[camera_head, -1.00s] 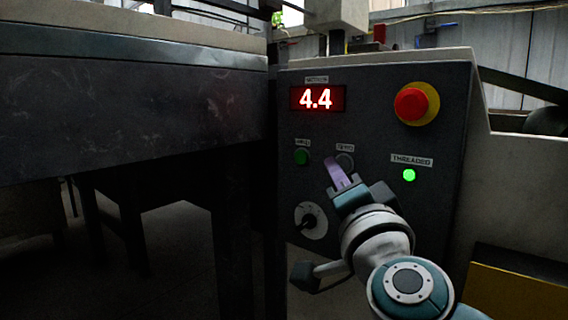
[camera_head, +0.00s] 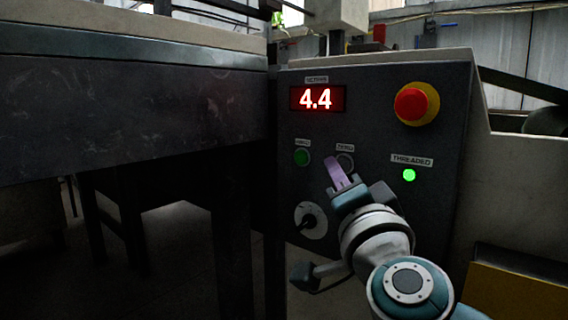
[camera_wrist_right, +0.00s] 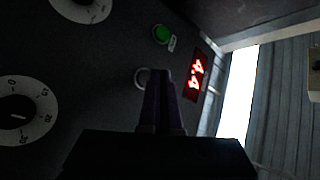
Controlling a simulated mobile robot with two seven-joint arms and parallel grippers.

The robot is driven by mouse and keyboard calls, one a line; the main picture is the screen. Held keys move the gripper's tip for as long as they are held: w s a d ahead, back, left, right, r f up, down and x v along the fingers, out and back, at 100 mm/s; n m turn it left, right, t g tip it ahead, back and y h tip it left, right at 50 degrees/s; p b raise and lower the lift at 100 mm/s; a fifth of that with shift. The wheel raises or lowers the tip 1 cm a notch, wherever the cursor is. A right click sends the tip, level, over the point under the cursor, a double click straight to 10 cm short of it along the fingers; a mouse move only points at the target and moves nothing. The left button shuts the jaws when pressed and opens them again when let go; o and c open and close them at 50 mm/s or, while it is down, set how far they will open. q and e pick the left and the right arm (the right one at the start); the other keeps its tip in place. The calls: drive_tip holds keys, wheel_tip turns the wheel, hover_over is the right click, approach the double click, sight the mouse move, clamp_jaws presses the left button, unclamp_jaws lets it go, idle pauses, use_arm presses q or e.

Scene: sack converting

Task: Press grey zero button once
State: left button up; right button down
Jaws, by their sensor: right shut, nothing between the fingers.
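The grey zero button (camera_head: 345,160) is a round button with a pale ring, under a small label on the dark control panel (camera_head: 300,240). It is partly hidden behind my right fingers. In the right wrist view, part of the button's ring (camera_wrist_right: 141,78) shows just left of the fingertips. My right gripper (camera_head: 333,166) is shut and empty, its purple fingers pointing up at the panel at the button's lower left. The fingertips (camera_wrist_right: 165,76) also show in the right wrist view; I cannot tell whether they touch the button. My left gripper is out of view.
A green button (camera_head: 302,158) sits left of the zero button. A red display (camera_head: 317,98) reads 4.4. A red and yellow stop button (camera_head: 413,103) is at upper right, a lit green lamp (camera_head: 409,175) below it. A dial (camera_head: 311,221) is at lower left.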

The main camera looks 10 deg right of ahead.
drive_tip(key=shift+w+d, duration=0.1)
drive_tip(key=shift+w+d, duration=0.2)
drive_tip(key=shift+d, duration=0.05)
drive_tip(key=shift+w+d, duration=0.25)
drive_tip(key=shift+d, duration=0.1)
idle(0.9)
drive_tip(key=shift+s+a, duration=0.1)
drive_tip(key=shift+a, duration=0.05)
drive_tip(key=shift+s+a, duration=0.45)
drive_tip(key=shift+a, duration=0.1)
drive_tip(key=shift+p, duration=0.3)
drive_tip(key=shift+s+a+p, duration=0.4)
drive_tip(key=shift+s+a, duration=0.35)
drive_tip(key=shift+a, duration=0.25)
drive_tip(key=shift+s+a+p, duration=0.4)
drive_tip(key=shift+s+a, duration=0.35)
drive_tip(key=shift+a, duration=0.2)
drive_tip(key=shift+r, duration=0.1)
